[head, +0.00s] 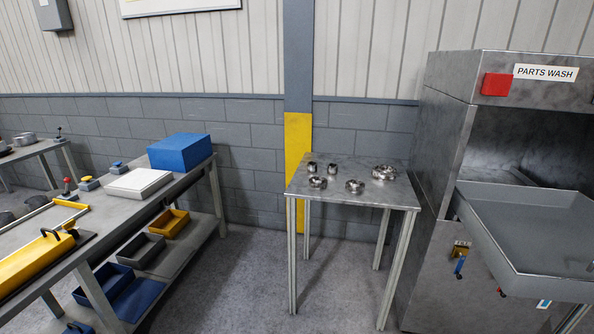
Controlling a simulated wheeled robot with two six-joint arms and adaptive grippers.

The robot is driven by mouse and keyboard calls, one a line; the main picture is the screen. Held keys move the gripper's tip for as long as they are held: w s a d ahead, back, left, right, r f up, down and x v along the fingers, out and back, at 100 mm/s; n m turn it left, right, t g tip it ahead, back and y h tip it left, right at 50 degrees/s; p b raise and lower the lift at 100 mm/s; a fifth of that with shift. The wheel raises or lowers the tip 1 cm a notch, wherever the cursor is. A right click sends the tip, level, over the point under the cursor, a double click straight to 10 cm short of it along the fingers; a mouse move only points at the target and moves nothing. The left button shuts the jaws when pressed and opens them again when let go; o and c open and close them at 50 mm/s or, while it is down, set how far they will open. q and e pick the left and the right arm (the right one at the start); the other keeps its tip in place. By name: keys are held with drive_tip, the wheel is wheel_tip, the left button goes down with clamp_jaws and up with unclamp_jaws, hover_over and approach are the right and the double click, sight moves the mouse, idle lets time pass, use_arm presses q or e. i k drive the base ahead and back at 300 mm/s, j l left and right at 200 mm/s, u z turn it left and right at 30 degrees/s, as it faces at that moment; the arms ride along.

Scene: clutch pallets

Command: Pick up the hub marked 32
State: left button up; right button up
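Several shiny metal parts stand on a small grey metal table (340,194) in the middle of the head view. Two small cylinders, at the back left (312,168) and beside it (332,168), stand close together. A ring-like part (318,183) is at the front left, another (355,187) at the front middle. A larger round part (384,172) is at the back right. Any number markings are too small to read, so I cannot tell which is the hub marked 32. Neither gripper shows.
A long workbench (130,208) on the left carries a blue box (180,152) and a white block (140,183). A parts wash cabinet (440,140) with a protruding grey tray (530,230) stands right of the small table. Open floor (250,290) lies between bench and table.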

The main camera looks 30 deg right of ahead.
sight(354, 186)
drive_tip(key=i+z, duration=0.2)
drive_tip(key=i, duration=0.2)
drive_tip(key=i+j+z, duration=0.2)
drive_tip(key=i, duration=0.25)
drive_tip(key=i+j+z, duration=0.15)
drive_tip(key=i, duration=0.25)
drive_tip(key=i+j+z, duration=0.2)
drive_tip(key=i, duration=0.2)
drive_tip(key=i+j+z, duration=0.1)
drive_tip(key=i+z, duration=0.2)
drive_tip(key=z, duration=0.15)
drive_tip(key=i+j+z, duration=0.2)
drive_tip(key=z, duration=0.25)
drive_tip(key=i+j+z, duration=0.3)
drive_tip(key=z, duration=0.15)
drive_tip(key=i+j+z, duration=0.15)
drive_tip(key=j+z, duration=0.3)
drive_tip(key=i+j+z, duration=0.15)
drive_tip(key=j+z, duration=0.15)
drive_tip(key=z, duration=0.15)
drive_tip(key=j+z, duration=0.7)
drive_tip(key=j, duration=0.3)
drive_tip(key=j+z, duration=0.3)
drive_tip(key=j, duration=0.25)
